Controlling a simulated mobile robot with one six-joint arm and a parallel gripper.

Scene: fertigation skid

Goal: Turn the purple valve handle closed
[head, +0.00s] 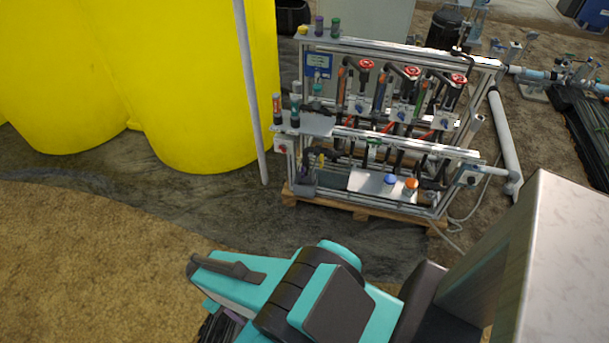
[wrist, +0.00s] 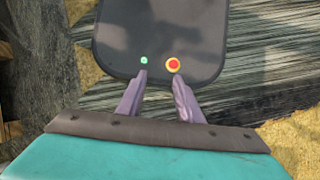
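I cannot pick out a purple valve handle in either view. The fertigation skid (head: 352,42) stands upright on a wooden pallet in the head view, with small valves and pipes crowded inside its frame. In the head view my arm is low in front, well short of the skid.
Large yellow tanks (head: 195,85) stand left of the skid, with a grey pole (head: 250,90) between. Red handwheels (head: 410,72) line the skid's upper part. Blue (head: 390,179) and orange (head: 410,186) knobs sit on its lower shelf. Open floor (head: 110,240) lies in front.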

